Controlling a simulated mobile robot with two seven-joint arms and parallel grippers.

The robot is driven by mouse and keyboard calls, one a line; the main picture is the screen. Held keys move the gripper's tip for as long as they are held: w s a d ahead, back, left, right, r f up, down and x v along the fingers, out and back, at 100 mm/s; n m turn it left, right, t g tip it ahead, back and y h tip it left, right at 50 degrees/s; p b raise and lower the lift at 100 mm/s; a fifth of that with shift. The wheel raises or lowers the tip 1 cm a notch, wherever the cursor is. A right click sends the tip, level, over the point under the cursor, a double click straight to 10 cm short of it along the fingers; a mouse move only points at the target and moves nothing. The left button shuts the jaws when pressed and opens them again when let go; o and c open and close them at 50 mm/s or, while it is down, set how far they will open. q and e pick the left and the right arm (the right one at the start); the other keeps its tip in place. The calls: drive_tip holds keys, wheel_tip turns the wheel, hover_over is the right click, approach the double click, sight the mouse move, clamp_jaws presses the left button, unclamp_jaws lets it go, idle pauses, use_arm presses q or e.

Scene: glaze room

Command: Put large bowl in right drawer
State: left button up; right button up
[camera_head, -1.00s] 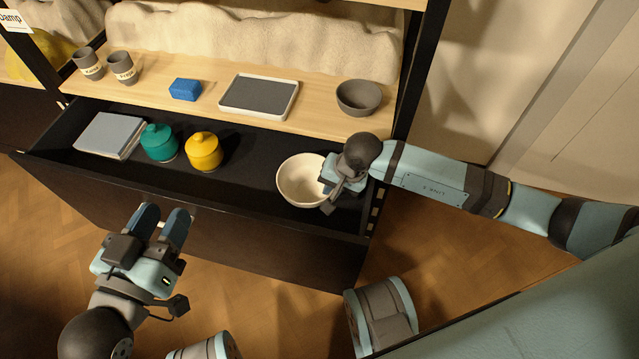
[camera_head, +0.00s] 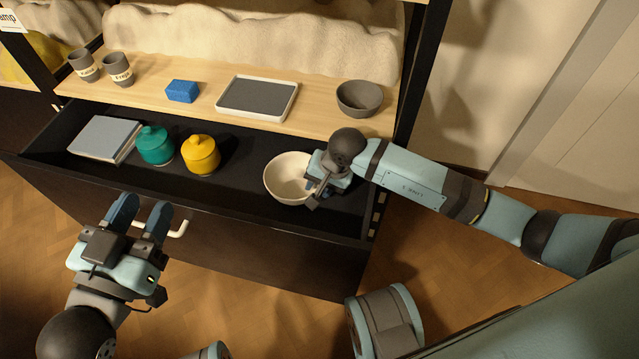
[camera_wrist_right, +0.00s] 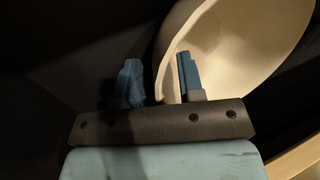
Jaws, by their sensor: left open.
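The large bowl (camera_head: 286,180) is cream and sits inside the open dark drawer (camera_head: 235,187), near its right end. Whether it touches the drawer floor is hard to tell. My right gripper (camera_head: 314,188) is at the bowl's right side.
The drawer also holds grey books (camera_head: 104,138), a teal jar (camera_head: 155,146) and a yellow jar (camera_head: 200,155). The shelf above carries two cups, a blue block (camera_head: 182,91), a tray (camera_head: 258,97) and a dark bowl (camera_head: 360,98). A black post stands right of the drawer.

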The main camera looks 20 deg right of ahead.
drive_tip(key=shift+d+r+p, duration=0.15)
drive_tip(key=shift+r+p, duration=0.15)
drive_tip(key=shift+r, duration=0.2)
use_arm(q)
drive_tip(key=s+n+p, duration=0.1)
drive_tip(key=p, duration=0.1)
drive_tip(key=s+d+f+n+g+p, duration=0.1)
drive_tip(key=n+p, duration=0.1)
drive_tip(key=shift+s+d+g+y, duration=0.25)
drive_tip(key=shift+d+g+y, duration=0.05)
drive_tip(key=shift+y, duration=0.1)
use_arm(e)
drive_tip(key=v, duration=1.1)
use_arm(q)
drive_tip(key=shift+r, duration=0.15)
use_arm(e)
drive_tip(key=shift+s+r, duration=0.1)
drive_tip(key=shift+r, duration=0.05)
